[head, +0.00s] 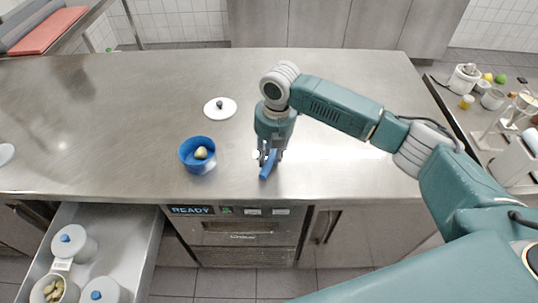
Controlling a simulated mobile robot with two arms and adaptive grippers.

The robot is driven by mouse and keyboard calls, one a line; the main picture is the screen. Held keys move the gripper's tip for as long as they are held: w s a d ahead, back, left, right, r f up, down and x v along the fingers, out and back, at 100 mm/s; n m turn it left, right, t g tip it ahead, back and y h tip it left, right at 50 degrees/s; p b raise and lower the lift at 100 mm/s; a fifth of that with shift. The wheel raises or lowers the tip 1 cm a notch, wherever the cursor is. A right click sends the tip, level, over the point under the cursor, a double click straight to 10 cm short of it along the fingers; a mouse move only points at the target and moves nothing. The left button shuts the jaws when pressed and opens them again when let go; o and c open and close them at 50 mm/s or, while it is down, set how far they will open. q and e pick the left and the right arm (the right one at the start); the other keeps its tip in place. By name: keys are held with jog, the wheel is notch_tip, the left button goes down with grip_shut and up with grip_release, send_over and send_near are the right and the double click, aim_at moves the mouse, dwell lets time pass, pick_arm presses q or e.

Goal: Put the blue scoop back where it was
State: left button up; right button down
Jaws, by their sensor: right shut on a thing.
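The blue scoop (267,171) is in my right gripper (268,157), which points down over the steel counter near its front edge. The gripper is shut on the scoop. Part of the scoop is hidden by the fingers, and I cannot tell whether it touches the counter. A blue bowl (185,157) with a small yellowish thing (201,153) in it stands to the left of the gripper. My left gripper is not in view.
A white lid (220,108) with a dark knob lies behind the bowl. An open drawer (143,250) at lower left holds white lidded canisters (73,243) and an open container (48,289) of pale pieces. A cluttered side counter (455,113) is at right. The counter's left half is mostly clear.

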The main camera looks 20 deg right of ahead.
jog(key=shift+f, duration=0.4)
jog(key=c, duration=1.4)
grip_release()
notch_tip(320, 180, up, 12)
jog(key=b, duration=0.2)
jog(key=shift+s+d, duration=0.4)
jog(key=shift+s, duration=0.05)
